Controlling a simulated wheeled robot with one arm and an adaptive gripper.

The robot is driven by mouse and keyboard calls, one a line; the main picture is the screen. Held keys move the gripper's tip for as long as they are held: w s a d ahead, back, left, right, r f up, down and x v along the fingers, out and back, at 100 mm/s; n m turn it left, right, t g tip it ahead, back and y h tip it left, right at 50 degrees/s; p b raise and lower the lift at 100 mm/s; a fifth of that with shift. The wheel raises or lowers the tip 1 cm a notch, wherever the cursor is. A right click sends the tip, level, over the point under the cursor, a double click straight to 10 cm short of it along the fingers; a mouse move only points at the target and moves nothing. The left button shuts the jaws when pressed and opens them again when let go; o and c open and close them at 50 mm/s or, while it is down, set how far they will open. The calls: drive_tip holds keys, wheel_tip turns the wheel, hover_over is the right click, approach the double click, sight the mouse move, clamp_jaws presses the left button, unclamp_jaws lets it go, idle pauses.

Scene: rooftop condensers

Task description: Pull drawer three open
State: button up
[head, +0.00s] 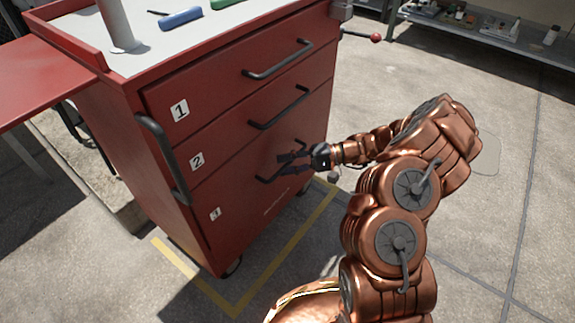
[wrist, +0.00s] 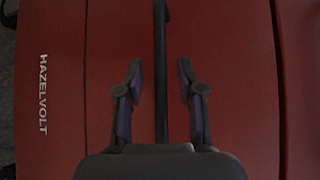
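The red cabinet's drawer three (head: 232,205) carries a label "3" and is the lowest front in the head view. It appears closed. Its dark bar handle (head: 263,180) is partly hidden by my gripper (head: 283,162). In the wrist view the handle (wrist: 160,35) runs upright down the middle. My gripper there (wrist: 160,78) is open, with one finger on each side of the bar and a gap on both sides. Its lower end passes out of sight behind the gripper body.
Drawer one (head: 215,90) and drawer two (head: 240,125) above appear closed, each with a bar handle. A side push handle (head: 163,160) stands at the cabinet's left corner. Yellow floor lines (head: 275,268) border the cabinet. Open paving (head: 490,200) lies to the right.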

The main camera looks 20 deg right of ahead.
drive_tip(key=shift+c, duration=0.3)
clamp_jaws()
idle(0.3)
